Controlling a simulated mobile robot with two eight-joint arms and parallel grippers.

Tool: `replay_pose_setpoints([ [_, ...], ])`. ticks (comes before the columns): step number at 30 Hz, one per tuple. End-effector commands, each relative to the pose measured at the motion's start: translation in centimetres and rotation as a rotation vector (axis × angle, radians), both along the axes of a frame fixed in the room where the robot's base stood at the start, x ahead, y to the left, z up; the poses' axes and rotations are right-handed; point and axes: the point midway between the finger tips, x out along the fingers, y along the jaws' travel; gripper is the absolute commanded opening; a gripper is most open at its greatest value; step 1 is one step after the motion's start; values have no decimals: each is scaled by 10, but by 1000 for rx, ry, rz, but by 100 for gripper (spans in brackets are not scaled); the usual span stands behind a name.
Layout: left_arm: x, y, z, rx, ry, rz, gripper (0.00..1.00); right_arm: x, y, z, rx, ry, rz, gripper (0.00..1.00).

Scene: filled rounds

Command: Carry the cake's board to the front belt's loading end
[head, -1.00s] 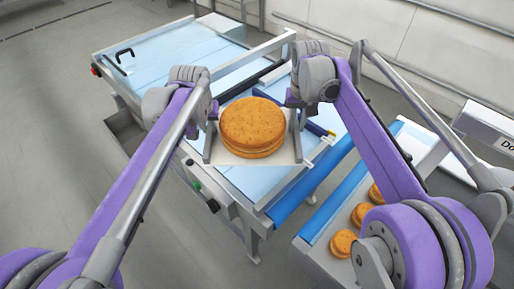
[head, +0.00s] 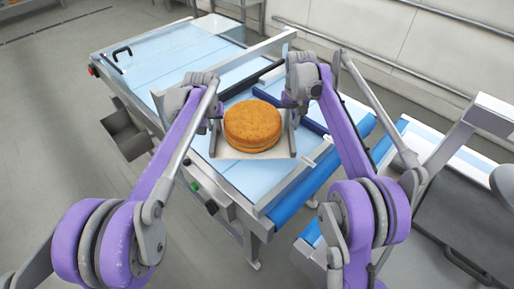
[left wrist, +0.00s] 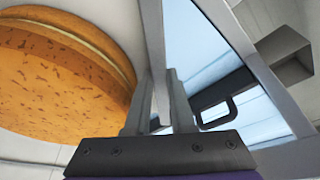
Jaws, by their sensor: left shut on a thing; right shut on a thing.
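The round golden-brown layered cake (head: 252,126) sits on its pale square board (head: 228,152), in front of me in the head view. My left gripper (head: 214,126) is shut on the board's left side. My right gripper (head: 291,116) is shut on its right side. In the left wrist view the cake (left wrist: 60,75) fills the left part, close to the gripper fingers (left wrist: 155,100). The board appears over the light-blue front belt (head: 245,178); I cannot tell whether it touches the belt.
A dark blue bar (head: 305,120) lies across the belt behind the right gripper. A clear cover with a black handle (head: 122,50) is at the far left. A second conveyor (head: 425,145) stands to the right. Grey floor is open at left.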

Motion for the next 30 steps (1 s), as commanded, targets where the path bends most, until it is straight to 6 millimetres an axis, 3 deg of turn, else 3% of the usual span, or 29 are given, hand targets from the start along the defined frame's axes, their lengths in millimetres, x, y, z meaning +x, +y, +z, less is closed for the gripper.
replay_pose_setpoints([
  [20,7,0,-7,0,-1,0,0,7,0,-7,0,-1,0,0],
  [30,7,0,-22,0,-1,0,0,7,0,-22,0,-1,0,0],
])
